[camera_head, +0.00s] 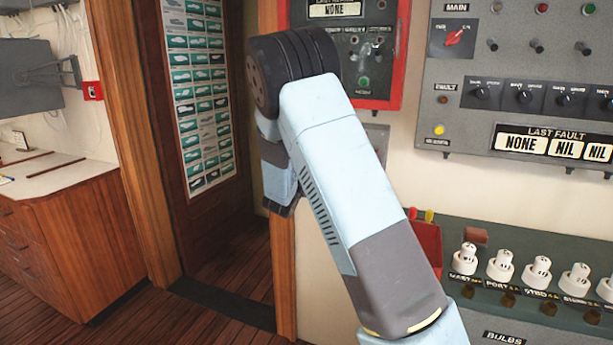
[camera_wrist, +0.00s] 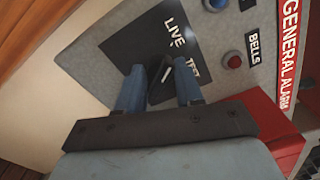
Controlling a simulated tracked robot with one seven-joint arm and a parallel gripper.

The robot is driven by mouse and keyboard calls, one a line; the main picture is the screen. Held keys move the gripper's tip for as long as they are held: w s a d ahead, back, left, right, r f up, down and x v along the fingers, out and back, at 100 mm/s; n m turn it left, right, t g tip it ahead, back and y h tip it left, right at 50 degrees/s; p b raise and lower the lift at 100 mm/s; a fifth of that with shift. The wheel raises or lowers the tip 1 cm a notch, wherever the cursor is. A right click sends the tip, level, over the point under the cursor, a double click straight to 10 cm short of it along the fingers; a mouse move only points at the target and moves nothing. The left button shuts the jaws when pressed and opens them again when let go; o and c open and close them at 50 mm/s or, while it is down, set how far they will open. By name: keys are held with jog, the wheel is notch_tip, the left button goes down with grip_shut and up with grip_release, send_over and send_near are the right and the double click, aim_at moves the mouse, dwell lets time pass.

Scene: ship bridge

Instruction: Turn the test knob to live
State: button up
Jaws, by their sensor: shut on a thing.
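In the wrist view, the test knob (camera_wrist: 160,88) is black with a short white pointer line. It sits on a dark square plate (camera_wrist: 118,45) marked LIVE and TEST. The pointer line slants up and to the right, and lies close to the TEST label (camera_wrist: 192,70), which is partly hidden by a finger. The LIVE label (camera_wrist: 174,33) is further up. My gripper (camera_wrist: 160,72) has its two blue fingers on either side of the knob, shut on it. In the head view, my arm hides the gripper and the knob.
Beside the plate are a blue button (camera_wrist: 215,4) and a red button (camera_wrist: 232,59) by the BELLS label. A red GENERAL ALARM panel (camera_wrist: 289,50) is at the right. In the head view, a grey panel (camera_head: 470,85) and a bulb shelf (camera_head: 520,262) stand right of my arm.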

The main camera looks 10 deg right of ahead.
jog(key=shift+a+f, duration=0.2)
jog(key=o, duration=0.8)
jog(key=shift+c, duration=0.2)
jog(key=shift+o, duration=1.2)
jog(key=shift+d+r, duration=0.1)
jog(key=v, duration=1.3)
jog(key=shift+s+a, duration=0.25)
jog(key=shift+s, duration=0.05)
